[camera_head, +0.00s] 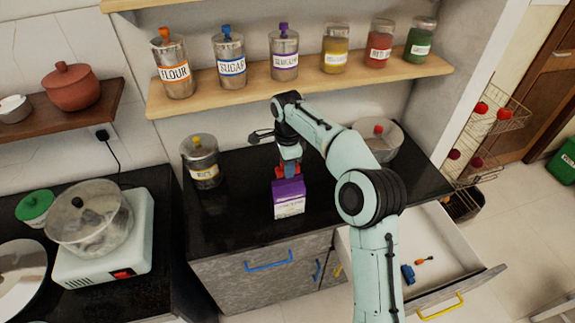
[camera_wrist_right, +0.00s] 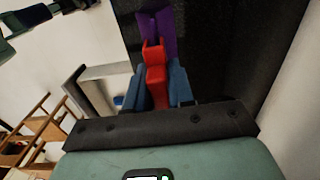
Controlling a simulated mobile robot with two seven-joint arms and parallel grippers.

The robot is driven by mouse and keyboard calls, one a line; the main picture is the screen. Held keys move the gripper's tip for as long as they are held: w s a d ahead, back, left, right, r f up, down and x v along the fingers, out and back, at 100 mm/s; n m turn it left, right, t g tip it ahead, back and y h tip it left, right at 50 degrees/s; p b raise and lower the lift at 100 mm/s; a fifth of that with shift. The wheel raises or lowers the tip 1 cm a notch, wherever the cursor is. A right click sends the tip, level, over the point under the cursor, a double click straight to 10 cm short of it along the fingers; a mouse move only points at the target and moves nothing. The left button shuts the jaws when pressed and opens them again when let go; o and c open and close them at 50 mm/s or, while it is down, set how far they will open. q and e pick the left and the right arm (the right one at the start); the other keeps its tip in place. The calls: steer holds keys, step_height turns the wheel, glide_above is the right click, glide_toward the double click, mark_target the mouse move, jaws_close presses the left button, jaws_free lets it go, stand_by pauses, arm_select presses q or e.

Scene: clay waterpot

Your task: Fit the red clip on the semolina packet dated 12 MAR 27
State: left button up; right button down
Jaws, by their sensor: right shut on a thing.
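A purple and white packet (camera_head: 288,190) stands upright on the black counter, near its front edge. Its label print is too small to read, so I cannot tell the date. My right gripper (camera_head: 288,167) is above the packet, pointing down, with its blue fingers shut on the red clip (camera_head: 281,172). In the right wrist view the red clip (camera_wrist_right: 155,60) sits between the blue fingers, against the purple packet (camera_wrist_right: 155,24). The clip is at the packet's top edge; I cannot tell whether its jaws are around it. My left gripper is not in view.
A steel jar with a yellow knob (camera_head: 201,161) stands left on the counter (camera_head: 235,220), and a pot with a red knob (camera_head: 378,138) behind my right arm. An open drawer (camera_head: 440,243) below holds a blue item (camera_head: 408,274). A shelf (camera_head: 300,82) with several jars is above.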

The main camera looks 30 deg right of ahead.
steer(key=shift+f, duration=0.3)
stand_by(0.7)
steer(key=shift+f, duration=1.2)
stand_by(1.0)
steer(key=shift+f, duration=0.4)
stand_by(1.4)
steer(key=c, duration=0.9)
jaws_free()
